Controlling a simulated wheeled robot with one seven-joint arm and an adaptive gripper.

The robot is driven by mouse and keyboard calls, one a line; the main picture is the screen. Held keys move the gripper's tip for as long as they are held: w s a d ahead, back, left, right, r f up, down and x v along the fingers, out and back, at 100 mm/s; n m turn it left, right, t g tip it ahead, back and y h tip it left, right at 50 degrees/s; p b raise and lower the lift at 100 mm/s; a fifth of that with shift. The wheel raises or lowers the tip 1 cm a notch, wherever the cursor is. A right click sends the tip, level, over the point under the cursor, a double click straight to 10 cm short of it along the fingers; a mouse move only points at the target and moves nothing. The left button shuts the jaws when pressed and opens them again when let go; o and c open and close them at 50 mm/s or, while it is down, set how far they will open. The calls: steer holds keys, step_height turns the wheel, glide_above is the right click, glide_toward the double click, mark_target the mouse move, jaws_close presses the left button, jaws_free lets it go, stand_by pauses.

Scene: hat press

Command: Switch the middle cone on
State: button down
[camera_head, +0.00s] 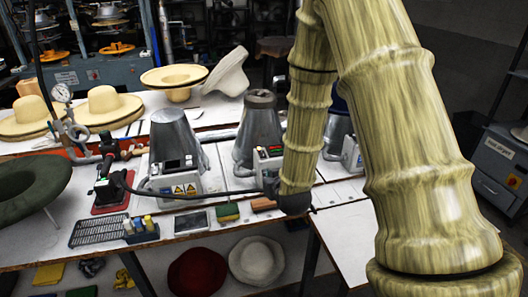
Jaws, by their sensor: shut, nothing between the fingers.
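Three grey metal cones stand in a row on the white bench. The middle cone (258,128) has a white control box (262,162) at its front, with small coloured marks. My arm covers the right side of that box, and its switch is too small to make out. My gripper (271,184) shows only as a dark piece at the arm's lower end, just below and in front of that box. It looks shut and empty; its fingertips are mostly hidden. I cannot tell whether it touches the box. The left cone (177,138) and the partly hidden right cone (341,127) stand either side.
Straw hats (105,105) stand at the back left and a green hat (35,188) at the left edge. A black-handled tool on a red base (108,197), a wire rack (97,230) and a sponge (228,211) lie along the front. A black cable crosses before the left cone.

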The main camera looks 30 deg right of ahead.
steer(key=w+d+r+t, duration=0.2)
steer(key=d+r, duration=0.1)
steer(key=r, duration=0.5)
steer(key=shift+w+r+h, duration=0.3)
steer(key=shift+w+h, duration=0.1)
steer(key=shift+m, duration=0.3)
steer(key=p, duration=0.3)
glide_above(262, 154)
steer(key=s, duration=0.2)
step_height(262, 154, down, 2)
steer(key=shift+a+f, duration=0.15)
steer(key=shift+f, duration=0.05)
steer(key=shift+s+f+p, duration=0.15)
steer(key=shift+f+p, duration=0.2)
steer(key=shift+f, duration=0.2)
steer(key=shift+f+p, duration=0.55)
steer(key=shift+f, duration=0.95)
